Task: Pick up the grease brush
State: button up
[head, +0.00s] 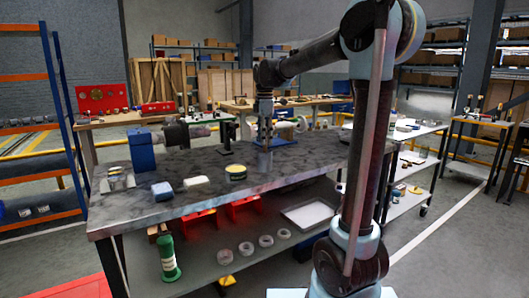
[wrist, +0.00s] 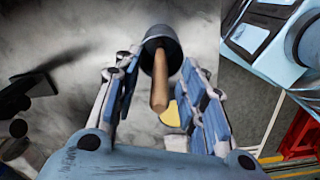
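The grease brush shows in the wrist view as a tan wooden handle (wrist: 160,82) pointing toward the camera. Its far end meets a dark round cup-like piece (wrist: 162,42); I cannot tell whether that is a pot or part of the brush. My gripper (wrist: 157,66) has its two blue-grey fingers spread on either side of the handle, with a gap on both sides. In the head view my gripper (head: 265,140) points down low over the grey marbled bench top (head: 190,168). The brush is not clear in the head view.
The bench's front stretch is mostly clear.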

jog(key=shift+f, duration=0.6)
grip_shut()
